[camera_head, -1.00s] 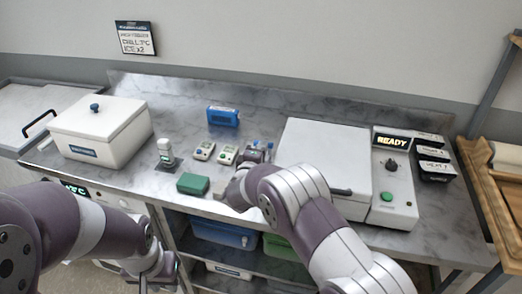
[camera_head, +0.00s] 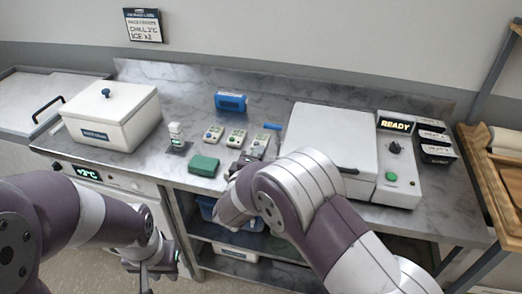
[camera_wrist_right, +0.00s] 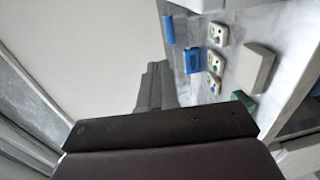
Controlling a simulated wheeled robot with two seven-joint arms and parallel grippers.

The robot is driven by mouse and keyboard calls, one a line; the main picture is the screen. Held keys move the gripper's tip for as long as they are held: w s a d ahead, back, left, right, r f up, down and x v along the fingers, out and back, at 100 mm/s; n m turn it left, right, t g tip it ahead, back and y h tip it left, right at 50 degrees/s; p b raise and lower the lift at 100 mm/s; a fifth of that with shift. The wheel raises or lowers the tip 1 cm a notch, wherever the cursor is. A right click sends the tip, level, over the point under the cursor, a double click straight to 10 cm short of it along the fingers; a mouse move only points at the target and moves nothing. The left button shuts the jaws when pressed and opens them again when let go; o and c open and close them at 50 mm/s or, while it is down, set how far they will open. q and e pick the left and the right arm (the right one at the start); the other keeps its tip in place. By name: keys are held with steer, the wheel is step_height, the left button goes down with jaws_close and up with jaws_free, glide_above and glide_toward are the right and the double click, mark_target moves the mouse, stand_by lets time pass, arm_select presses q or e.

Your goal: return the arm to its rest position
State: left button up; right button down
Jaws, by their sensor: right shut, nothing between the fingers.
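My right arm reaches in from the lower right of the head view, bent over the front edge of the bench. Its gripper (camera_head: 243,165) is small and partly hidden there behind my own wrist. In the right wrist view the grey fingers (camera_wrist_right: 156,86) are together with nothing between them, and the bench surface lies to their right. My left arm comes in from the left, and its gripper (camera_head: 150,274) hangs low in front of the bench; its finger opening is too unclear to judge.
On the bench (camera_head: 180,84) are a white lidded box (camera_head: 108,118), a small bottle (camera_head: 176,133), a green block (camera_head: 204,166), a blue device (camera_head: 231,102), several small meters (camera_head: 236,137) and a white lidded machine (camera_head: 328,145) beside a READY panel (camera_head: 396,124). Shelves lie below.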

steer(key=s+a+f+m+g+y, duration=0.4)
steer(key=s+f+m+g+y, duration=0.25)
steer(key=s+f+g, duration=0.35)
steer(key=s+d+r+m+g, duration=0.1)
steer(key=s+d+m, duration=0.3)
steer(key=s+d, duration=0.4)
steer(key=s+d+r+m+g+h, duration=0.1)
steer(key=s+d+r+m+g, duration=0.1)
steer(key=s+d, duration=0.7)
steer(key=shift+d+r+m+g, duration=0.3)
steer(key=shift+d+m+g, duration=0.55)
steer(key=shift+d, duration=0.75)
